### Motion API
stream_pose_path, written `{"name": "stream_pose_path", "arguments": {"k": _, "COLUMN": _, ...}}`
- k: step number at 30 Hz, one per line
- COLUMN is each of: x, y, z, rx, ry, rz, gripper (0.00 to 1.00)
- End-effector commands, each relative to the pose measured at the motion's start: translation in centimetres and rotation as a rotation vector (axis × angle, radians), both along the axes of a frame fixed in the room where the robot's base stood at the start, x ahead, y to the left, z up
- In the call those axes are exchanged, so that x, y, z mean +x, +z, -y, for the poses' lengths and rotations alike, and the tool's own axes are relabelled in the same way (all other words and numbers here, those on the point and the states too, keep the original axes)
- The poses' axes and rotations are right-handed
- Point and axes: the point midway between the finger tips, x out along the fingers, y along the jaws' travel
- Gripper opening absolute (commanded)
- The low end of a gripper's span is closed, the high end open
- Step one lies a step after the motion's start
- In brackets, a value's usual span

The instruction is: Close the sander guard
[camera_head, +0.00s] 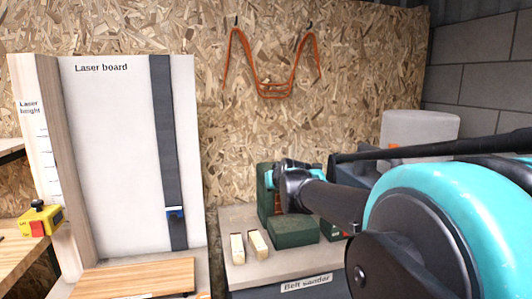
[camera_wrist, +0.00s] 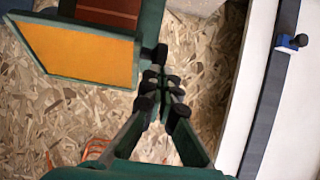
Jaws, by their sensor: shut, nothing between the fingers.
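The belt sander (camera_head: 294,233) is a green machine on a bench at the right of the head view. An upright green part of it (camera_head: 264,190) stands behind, partly hidden by my arm. In the wrist view the guard (camera_wrist: 80,52) is an amber panel in a green frame, standing out at an angle from the green sander body. A reddish-brown belt surface (camera_wrist: 108,12) shows beside it. My gripper (camera_wrist: 164,82) is shut and empty, just right of the guard's right edge, near a dark knob there; I cannot tell whether they touch. In the head view its fingers are hidden.
Two wooden blocks (camera_head: 248,244) lie on the bench (camera_head: 262,270), left of the sander. A tall white laser board (camera_head: 115,150) with a dark strip stands at left, with a yellow switch box (camera_head: 40,218) beside it. An orange strap-like item (camera_head: 270,88) hangs on the chipboard wall.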

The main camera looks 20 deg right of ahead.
Motion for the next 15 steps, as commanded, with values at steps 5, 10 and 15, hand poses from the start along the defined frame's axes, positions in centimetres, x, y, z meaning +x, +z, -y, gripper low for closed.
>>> {"name": "stream_pose_path", "arguments": {"k": 5, "x": 0.0, "y": -1.8, "z": 0.1, "rx": 0.001, "ry": -0.002, "rz": 0.128, "gripper": 0.00}}
{"name": "stream_pose_path", "arguments": {"k": 10, "x": 0.2, "y": -3.1, "z": 0.0, "rx": 0.000, "ry": 0.000, "rz": 0.163, "gripper": 0.00}}
{"name": "stream_pose_path", "arguments": {"k": 15, "x": 0.6, "y": -4.9, "z": 0.0, "rx": 0.000, "ry": 0.001, "rz": 0.161, "gripper": 0.00}}
